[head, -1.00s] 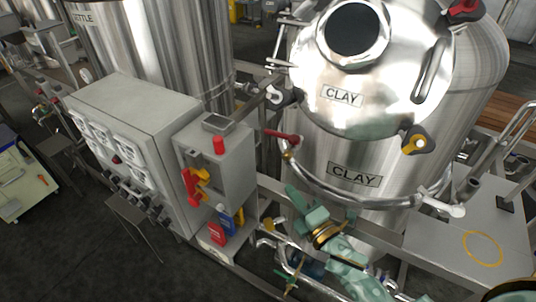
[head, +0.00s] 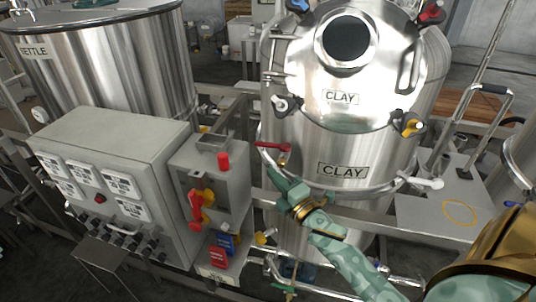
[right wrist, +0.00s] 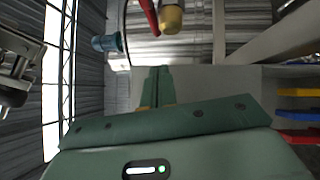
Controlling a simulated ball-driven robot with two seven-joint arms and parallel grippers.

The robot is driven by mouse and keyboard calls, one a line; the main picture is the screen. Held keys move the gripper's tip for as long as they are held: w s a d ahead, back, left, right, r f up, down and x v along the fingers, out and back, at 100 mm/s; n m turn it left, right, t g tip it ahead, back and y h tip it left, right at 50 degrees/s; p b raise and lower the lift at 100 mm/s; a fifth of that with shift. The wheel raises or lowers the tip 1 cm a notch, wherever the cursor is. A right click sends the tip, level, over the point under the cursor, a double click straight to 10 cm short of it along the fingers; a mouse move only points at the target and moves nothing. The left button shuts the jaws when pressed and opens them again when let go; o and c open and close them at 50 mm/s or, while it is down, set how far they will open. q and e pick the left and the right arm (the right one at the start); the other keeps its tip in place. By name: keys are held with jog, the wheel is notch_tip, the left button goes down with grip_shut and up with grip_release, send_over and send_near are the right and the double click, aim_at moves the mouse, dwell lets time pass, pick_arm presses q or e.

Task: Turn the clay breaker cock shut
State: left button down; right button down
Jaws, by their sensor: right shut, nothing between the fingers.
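The clay breaker cock appears to be the small cock with a red lever (head: 272,147) and brass body (head: 283,161), at the front left of the clay tank (head: 345,190). Its lever lies roughly level in the head view. The red lever (right wrist: 149,16) and brass body (right wrist: 171,19) also show at the top of the right wrist view, ahead of the fingers. My right gripper (head: 277,180) is shut and empty, just below the cock; I see no clear contact. Its closed fingers (right wrist: 157,85) show in the right wrist view. My left gripper is out of view.
A grey control box (head: 125,150) and a smaller box with red and yellow handles (head: 200,205) stand to the left. A curved pipe (head: 345,190) runs around the tank front. Red and blue padlock-like items (head: 225,246) sit on a low shelf.

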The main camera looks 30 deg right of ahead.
aim_at(264, 145)
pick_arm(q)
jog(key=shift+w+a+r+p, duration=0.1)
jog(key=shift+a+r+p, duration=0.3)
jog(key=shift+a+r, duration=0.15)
pick_arm(e)
jog(key=w+d+r, duration=0.1)
jog(key=w+d, duration=0.1)
jog(key=w, duration=0.4)
jog(key=shift+w+d, duration=0.3)
jog(key=shift+w, duration=0.1)
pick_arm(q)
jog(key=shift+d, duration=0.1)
pick_arm(e)
jog(key=shift+r, duration=0.1)
jog(key=shift+w+d+r, duration=0.3)
jog(key=shift+w, duration=0.1)
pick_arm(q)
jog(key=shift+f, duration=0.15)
